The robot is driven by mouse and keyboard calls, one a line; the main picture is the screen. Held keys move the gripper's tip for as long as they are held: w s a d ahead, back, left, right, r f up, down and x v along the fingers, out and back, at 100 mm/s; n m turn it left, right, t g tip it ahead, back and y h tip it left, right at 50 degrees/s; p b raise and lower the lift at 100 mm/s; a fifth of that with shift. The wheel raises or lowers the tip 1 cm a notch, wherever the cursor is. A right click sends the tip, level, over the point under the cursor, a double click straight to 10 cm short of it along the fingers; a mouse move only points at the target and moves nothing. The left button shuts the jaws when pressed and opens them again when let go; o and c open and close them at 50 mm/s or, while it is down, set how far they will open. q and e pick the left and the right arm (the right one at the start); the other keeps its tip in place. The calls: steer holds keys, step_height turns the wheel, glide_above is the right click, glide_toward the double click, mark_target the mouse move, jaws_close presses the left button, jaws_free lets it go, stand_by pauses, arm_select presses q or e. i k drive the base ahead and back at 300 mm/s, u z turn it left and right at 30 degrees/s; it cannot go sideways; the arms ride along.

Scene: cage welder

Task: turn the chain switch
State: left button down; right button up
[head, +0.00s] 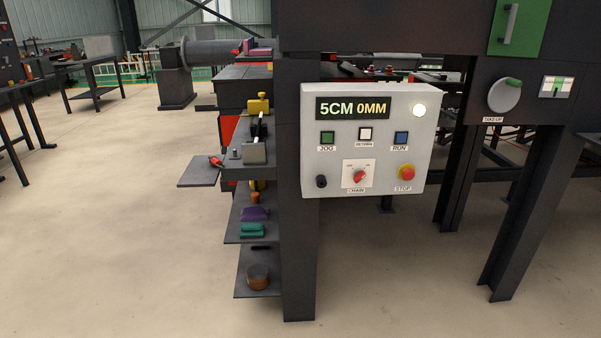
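The chain switch (359,175) is a small red knob on a white plate, labelled CHAIN, low in the middle of a light grey control box (433,140). The knob looks tilted, but its exact setting is too small to tell. Neither of my grippers is in the head view, and nothing touches the switch.
Around the switch are a green JOG button (327,137), a white RETURN button (365,133), a blue RUN button (401,137), a red STOP button (406,172) and a black knob (321,181). Shelves (245,228) jut out left of the post. The floor in front is clear.

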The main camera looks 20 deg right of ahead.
mark_target(358, 174)
steer(key=u, duration=0.2)
steer(key=i, duration=0.95)
steer(key=z, duration=1)
steer(key=i, duration=0.55)
steer(key=z, duration=0.5)
